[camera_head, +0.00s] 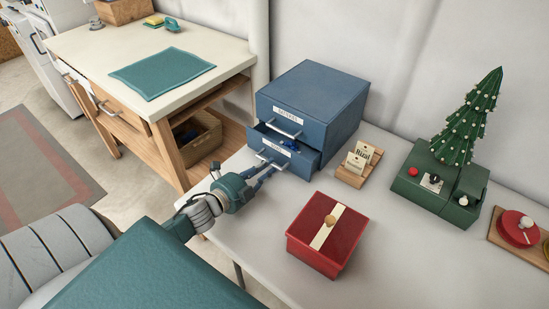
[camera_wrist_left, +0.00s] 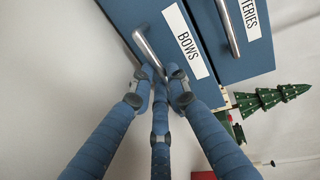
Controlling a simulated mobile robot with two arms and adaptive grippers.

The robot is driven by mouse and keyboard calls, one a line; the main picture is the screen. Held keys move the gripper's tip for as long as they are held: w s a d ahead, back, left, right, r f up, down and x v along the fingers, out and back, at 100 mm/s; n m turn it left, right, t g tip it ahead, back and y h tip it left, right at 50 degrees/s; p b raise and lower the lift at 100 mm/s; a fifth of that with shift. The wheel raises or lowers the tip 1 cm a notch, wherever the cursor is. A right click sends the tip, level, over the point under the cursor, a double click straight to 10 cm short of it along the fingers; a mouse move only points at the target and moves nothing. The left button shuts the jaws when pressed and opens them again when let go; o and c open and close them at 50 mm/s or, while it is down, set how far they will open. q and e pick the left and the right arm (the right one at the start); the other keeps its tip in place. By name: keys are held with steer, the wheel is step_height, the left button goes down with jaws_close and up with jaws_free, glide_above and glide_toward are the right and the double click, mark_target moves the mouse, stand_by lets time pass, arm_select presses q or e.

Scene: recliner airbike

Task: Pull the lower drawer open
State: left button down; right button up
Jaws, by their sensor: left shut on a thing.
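The lower drawer (camera_head: 301,164) of a small blue cabinet (camera_head: 312,92) carries a "BOWS" label and a metal handle. It stands partly out, and blue items show inside it. My left gripper (camera_head: 266,171) is at that drawer's front. In the left wrist view my blue fingers (camera_wrist_left: 158,78) are closed around the metal handle (camera_wrist_left: 146,47) beside the "BOWS" label. The upper drawer, whose label is partly cut off in the wrist view, is shut. My right gripper is not in view.
A red box (camera_head: 328,232) with a cream stripe sits right of my left gripper. A wooden card holder (camera_head: 352,179) stands beside the cabinet. A small Christmas tree (camera_head: 470,120) on a green base is farther right. A wooden workbench (camera_head: 160,65) stands behind left.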

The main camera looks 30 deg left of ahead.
arm_select(q)
steer(key=f+v, duration=0.1)
steer(key=v, duration=0.3)
steer(key=f+p+v, duration=0.1)
steer(key=v, duration=0.4)
steer(key=p+v, duration=0.1)
steer(key=v, duration=0.3)
steer(key=shift+s+f, duration=0.3)
steer(key=shift+s, duration=0.35)
steer(key=c, duration=1.7)
jaws_free()
steer(key=shift+o, duration=0.2)
steer(key=d+v, duration=0.1)
steer(key=v, duration=1.1)
steer(key=shift+a, duration=0.45)
steer(key=shift+s, duration=0.1)
